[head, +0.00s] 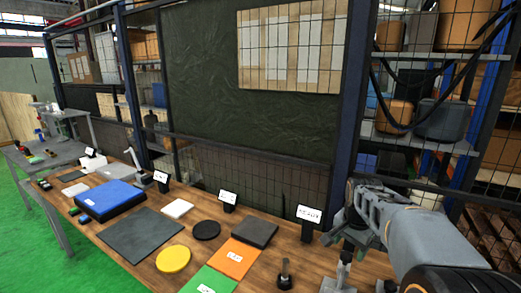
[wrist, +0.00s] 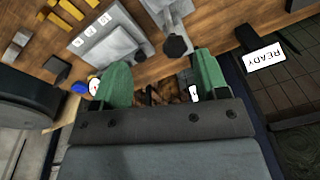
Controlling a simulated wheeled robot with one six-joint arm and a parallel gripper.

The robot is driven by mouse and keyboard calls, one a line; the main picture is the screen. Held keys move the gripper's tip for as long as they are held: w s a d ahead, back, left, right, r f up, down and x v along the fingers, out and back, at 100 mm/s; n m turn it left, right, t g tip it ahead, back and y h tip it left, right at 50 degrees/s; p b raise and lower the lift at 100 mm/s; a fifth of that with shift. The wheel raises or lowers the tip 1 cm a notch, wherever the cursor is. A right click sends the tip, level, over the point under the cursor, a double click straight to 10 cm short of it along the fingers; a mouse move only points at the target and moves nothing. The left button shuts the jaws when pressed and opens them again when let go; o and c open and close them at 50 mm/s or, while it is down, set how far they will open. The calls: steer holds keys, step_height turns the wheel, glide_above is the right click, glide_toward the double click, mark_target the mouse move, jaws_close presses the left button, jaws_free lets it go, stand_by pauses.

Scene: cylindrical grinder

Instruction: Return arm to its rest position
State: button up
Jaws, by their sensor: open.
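My arm (head: 430,240) reaches in from the right side of the head view, over the right end of the wooden table. My gripper (head: 350,240) is at its far end, partly hidden by the wrist. In the wrist view its two green fingers (wrist: 162,85) stand wide apart. I see nothing held between them.
The wooden table (head: 125,258) holds a blue box (head: 108,200), a black mat (head: 140,234), a yellow disc (head: 173,259), orange (head: 235,258) and green plates (head: 208,281), and a dark upright part (head: 285,274). Sign stands line its back edge. A mesh fence (head: 270,185) rises behind.

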steer(key=s+a+n+t, duration=0.1)
steer(key=s+a+n, duration=0.3)
steer(key=s, duration=0.4)
steer(key=s+a+n+t, duration=0.2)
steer(key=s+a+n, duration=0.1)
steer(key=s+n, duration=0.3)
steer(key=shift+s+a+f+t, duration=0.25)
steer(key=shift+s+a+t, duration=0.1)
steer(key=shift+s, duration=0.9)
